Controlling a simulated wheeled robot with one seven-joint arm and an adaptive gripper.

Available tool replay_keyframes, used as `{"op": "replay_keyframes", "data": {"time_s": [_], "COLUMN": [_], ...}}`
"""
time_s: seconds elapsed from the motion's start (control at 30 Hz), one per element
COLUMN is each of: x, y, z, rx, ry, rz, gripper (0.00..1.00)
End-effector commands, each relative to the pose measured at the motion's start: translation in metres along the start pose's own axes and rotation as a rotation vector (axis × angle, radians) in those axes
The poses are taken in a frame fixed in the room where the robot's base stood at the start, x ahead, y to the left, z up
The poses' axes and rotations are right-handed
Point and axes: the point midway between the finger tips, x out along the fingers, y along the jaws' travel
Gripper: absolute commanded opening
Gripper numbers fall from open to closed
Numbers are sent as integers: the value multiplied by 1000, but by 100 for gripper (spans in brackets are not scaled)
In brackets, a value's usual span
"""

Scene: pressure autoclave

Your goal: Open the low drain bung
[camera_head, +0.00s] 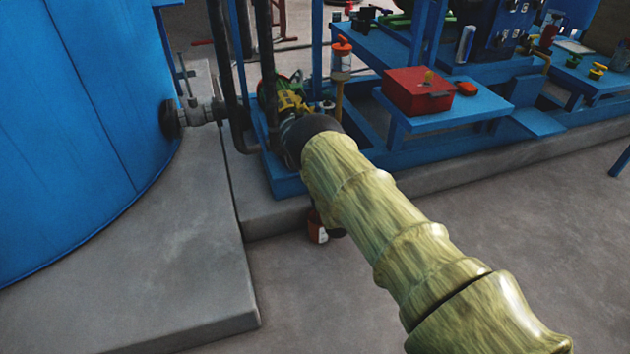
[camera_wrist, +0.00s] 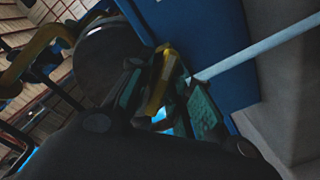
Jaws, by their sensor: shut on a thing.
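My gripper (camera_head: 291,104) is at the end of my yellow-green arm, low at the left end of the blue frame. In the wrist view my gripper (camera_wrist: 182,92) shows yellow and teal parts, dark and partly shaded. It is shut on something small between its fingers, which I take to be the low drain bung. The bung itself is mostly hidden by the fingers and wrist in both views, so I cannot tell whether it is seated or loose.
A large blue tank (camera_head: 75,130) with a side valve (camera_head: 195,112) stands at left on a concrete plinth (camera_head: 190,260). A red box (camera_head: 415,90) sits on a blue shelf (camera_head: 455,118). A small red-and-white container (camera_head: 317,228) is below my arm.

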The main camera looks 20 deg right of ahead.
Motion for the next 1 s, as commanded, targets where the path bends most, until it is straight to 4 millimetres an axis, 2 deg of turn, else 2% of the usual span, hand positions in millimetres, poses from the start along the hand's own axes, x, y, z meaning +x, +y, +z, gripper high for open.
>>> {"op": "replay_keyframes", "data": {"time_s": [0.5, 1.0], "x": [-1, -1], "y": [-2, -2], "z": [0, 0], "rx": [-432, -593], "ry": [0, -1], "rz": [-3, -2], "gripper": [0, 0]}}
